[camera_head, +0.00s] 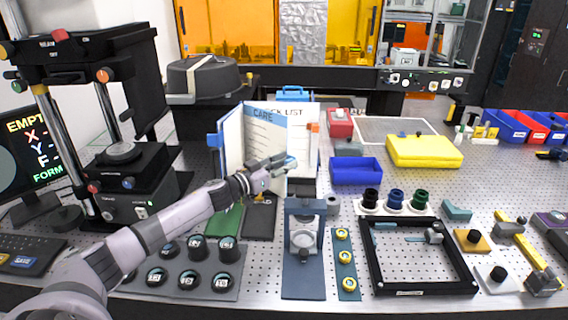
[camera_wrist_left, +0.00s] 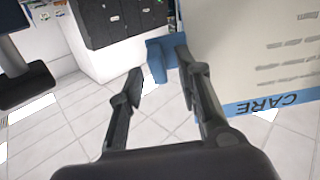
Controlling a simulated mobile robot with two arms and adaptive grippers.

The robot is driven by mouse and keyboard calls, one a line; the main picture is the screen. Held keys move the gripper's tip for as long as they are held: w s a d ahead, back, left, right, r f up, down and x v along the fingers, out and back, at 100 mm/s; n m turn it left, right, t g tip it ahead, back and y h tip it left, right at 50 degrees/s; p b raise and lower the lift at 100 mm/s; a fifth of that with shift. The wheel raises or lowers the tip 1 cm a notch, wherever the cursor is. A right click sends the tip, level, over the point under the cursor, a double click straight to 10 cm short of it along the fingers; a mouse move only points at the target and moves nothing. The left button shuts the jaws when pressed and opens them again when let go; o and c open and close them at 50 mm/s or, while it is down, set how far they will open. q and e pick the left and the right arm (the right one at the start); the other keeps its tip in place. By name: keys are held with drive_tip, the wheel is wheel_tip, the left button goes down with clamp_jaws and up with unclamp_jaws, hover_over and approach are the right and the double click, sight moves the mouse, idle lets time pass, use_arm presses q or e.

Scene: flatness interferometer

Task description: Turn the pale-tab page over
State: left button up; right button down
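A checklist booklet stands upright with its pages fanned in the head view. Its "CARE" page (camera_head: 264,135) swings toward me, in front of the "CK LIST" page (camera_head: 304,139) behind it. In the wrist view the CARE page (camera_wrist_left: 274,60) appears upside down at the right, with a blue tab (camera_wrist_left: 156,62) at its edge. My left gripper (camera_head: 290,162) is at that page's right edge; its fingers (camera_wrist_left: 160,72) are apart, with the tab in view between them, nearer the right finger. Contact cannot be told. I cannot single out a pale tab. My right gripper is not in view.
Another blue tab (camera_head: 213,140) sticks out at the booklet's left, and an orange tab (camera_head: 314,127) at its right. A blue bin (camera_head: 357,171) stands right of the booklet. Black round parts lie on a grey tray (camera_head: 176,262) below my left arm. A blue-grey fixture (camera_head: 304,270) stands in front.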

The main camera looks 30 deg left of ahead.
use_arm(q)
drive_tip(key=shift+c, duration=0.2)
clamp_jaws()
idle(0.6)
